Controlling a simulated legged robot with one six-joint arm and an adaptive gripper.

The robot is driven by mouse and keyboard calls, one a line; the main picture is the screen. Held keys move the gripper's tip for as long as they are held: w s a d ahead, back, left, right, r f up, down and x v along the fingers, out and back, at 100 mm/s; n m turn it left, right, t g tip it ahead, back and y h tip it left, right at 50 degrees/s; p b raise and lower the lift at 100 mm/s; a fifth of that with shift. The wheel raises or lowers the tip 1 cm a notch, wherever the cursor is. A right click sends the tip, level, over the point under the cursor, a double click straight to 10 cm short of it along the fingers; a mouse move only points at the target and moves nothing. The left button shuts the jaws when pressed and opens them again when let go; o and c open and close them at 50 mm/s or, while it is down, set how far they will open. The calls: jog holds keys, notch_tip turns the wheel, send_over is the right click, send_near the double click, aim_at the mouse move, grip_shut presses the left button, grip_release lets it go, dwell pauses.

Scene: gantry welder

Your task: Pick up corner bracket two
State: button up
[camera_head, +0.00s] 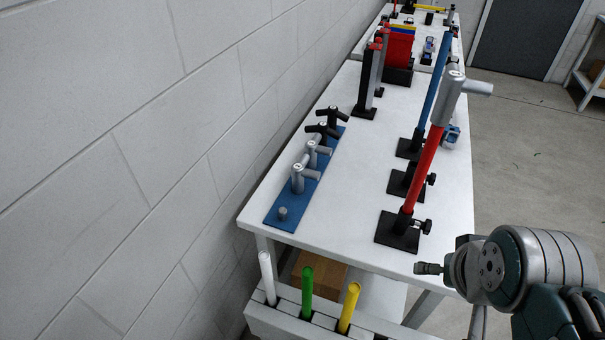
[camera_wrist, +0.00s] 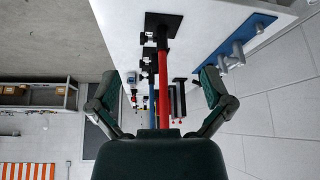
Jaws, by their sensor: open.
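Grey brackets (camera_head: 298,178) and black brackets (camera_head: 328,122) stand in a row on a blue board (camera_head: 283,225). Another grey bracket (camera_head: 455,90) sits on top of an upright red post (camera_head: 424,165). I cannot tell which one is bracket two. My gripper (camera_wrist: 160,76) is open and empty in the wrist view. The blue board (camera_wrist: 255,28) with grey brackets (camera_wrist: 232,54) lies to the right of the fingers. The fingers are not clear in the head view.
The white table (camera_head: 335,210) runs along a block wall. A blue post (camera_head: 431,90) stands behind the red one, and dark posts (camera_head: 370,80) stand near the wall. Green (camera_head: 307,283) and yellow (camera_head: 349,307) rods stand in a front rack. Open floor lies to the right.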

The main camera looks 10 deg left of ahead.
jog(key=shift+c, duration=0.4)
jog(key=n+g+y, duration=0.2)
jog(key=n+g, duration=0.1)
jog(key=n, duration=0.4)
send_over(297, 176)
jog(key=d, duration=0.1)
notch_tip(297, 176, down, 10)
jog(key=x, duration=1.1)
jog(key=shift+s+d, duration=0.1)
jog(key=shift+d, duration=0.1)
jog(key=c, duration=1.3)
